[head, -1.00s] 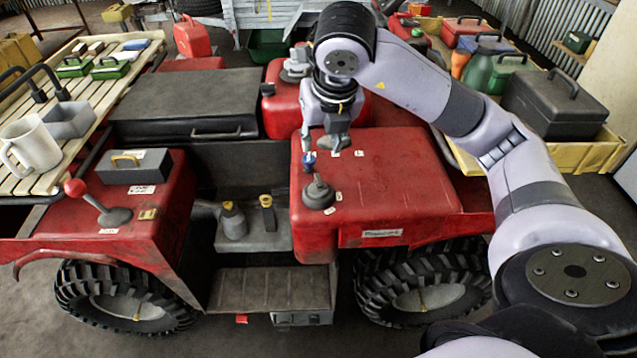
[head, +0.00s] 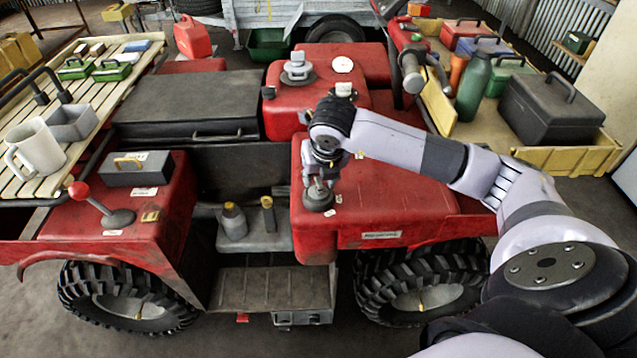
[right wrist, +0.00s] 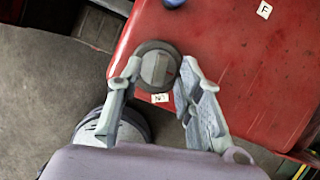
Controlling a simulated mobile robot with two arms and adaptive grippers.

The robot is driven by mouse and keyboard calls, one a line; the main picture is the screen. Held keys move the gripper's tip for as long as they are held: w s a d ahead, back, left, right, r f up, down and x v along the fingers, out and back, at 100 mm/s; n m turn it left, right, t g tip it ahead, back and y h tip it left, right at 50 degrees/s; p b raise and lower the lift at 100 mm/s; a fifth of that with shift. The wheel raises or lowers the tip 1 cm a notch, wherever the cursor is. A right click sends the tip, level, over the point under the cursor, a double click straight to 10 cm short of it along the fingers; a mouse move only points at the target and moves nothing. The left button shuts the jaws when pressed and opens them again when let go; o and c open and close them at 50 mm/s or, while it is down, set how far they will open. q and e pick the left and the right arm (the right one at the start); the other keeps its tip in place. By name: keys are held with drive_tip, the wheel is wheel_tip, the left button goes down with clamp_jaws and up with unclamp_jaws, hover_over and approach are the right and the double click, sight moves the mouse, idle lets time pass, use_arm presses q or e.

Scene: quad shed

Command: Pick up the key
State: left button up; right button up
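My right gripper (head: 318,183) is low over the right red fender of the quad, at a round dark knob (head: 318,199) with a grey raised bar. In the right wrist view the right gripper (right wrist: 159,74) is open, one finger on either side of this knob (right wrist: 158,67); contact cannot be told. A small blue thing (right wrist: 173,3) is cut off by the top edge of that view, beyond the fingertips; I cannot tell whether it is the key. No key shape shows clearly, and my arm hides part of the fender in the head view. My left gripper is not in view.
A grey bottle (head: 233,222) stands in the centre footwell. A capped red tank (head: 290,105) lies behind my wrist.

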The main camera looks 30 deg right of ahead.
drive_tip(key=shift+x, duration=1.35)
drive_tip(key=shift+c, duration=0.5)
clamp_jaws()
